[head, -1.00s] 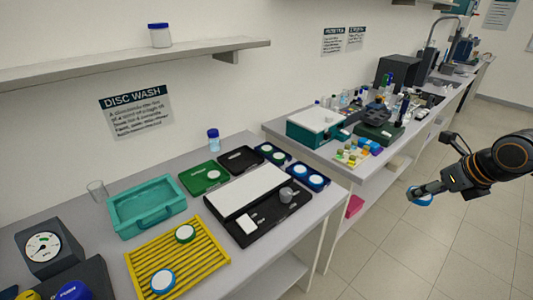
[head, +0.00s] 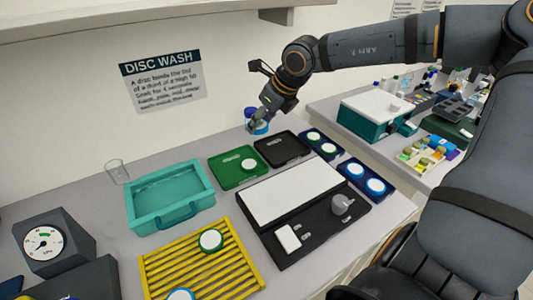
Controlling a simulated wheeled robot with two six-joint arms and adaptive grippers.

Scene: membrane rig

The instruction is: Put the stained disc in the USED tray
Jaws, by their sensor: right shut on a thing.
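My right gripper (head: 262,119) is over the back of the bench, above and behind the black tray (head: 268,161). It is shut on a blue-rimmed disc (head: 258,128), mostly hidden by the fingers; no stain can be made out. The black tray looks empty. Beside it on the left is a green tray (head: 226,180) holding a green-rimmed disc (head: 248,165). Both trays have small labels too small to read, so I cannot tell which is USED. My left gripper is not in view.
A blue-lidded jar (head: 249,112) stands close behind the gripper. Two dark blue holders with white discs (head: 376,185) (head: 313,136) lie to the right. A teal basin (head: 140,222), a yellow rack (head: 165,262) and a white-topped black station (head: 272,252) fill the front.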

